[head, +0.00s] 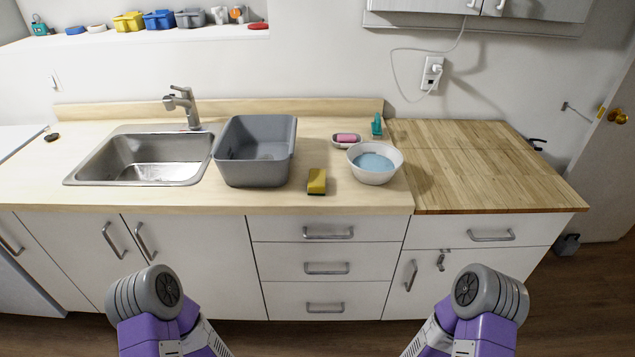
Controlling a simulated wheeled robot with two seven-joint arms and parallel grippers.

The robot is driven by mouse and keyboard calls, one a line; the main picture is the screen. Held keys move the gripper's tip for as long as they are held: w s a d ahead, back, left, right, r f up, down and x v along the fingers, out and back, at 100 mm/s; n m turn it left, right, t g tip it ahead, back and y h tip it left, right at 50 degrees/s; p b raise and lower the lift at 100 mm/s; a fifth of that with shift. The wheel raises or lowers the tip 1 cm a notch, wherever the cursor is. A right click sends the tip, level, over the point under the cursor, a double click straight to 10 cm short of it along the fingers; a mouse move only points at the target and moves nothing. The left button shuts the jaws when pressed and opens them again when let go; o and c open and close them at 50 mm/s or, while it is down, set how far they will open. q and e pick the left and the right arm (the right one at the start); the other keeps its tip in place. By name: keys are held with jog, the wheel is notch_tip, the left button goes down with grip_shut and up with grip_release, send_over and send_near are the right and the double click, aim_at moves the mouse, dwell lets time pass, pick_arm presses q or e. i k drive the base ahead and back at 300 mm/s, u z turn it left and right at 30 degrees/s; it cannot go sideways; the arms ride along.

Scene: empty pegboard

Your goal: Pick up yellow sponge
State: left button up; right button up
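A yellow sponge (316,181) with a darker strip along its lower edge lies on the light wooden counter (290,203). It sits near the front edge, between a grey tub on its left and a white bowl on its right, touching neither. Both of my arms show at the bottom of the head view, below and in front of the counter and well short of the sponge. Neither gripper shows in this view.
The grey tub (255,175) stands beside the sink (150,165) and faucet (183,102). The white bowl (375,176) holds something blue. A pink soap (347,138) lies in a dish behind it. The butcher-block top (480,165) at right is clear.

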aim_at(316, 180)
jog(key=z, duration=1.2)
jog(key=i, duration=1.4)
jog(key=u, duration=2.8)
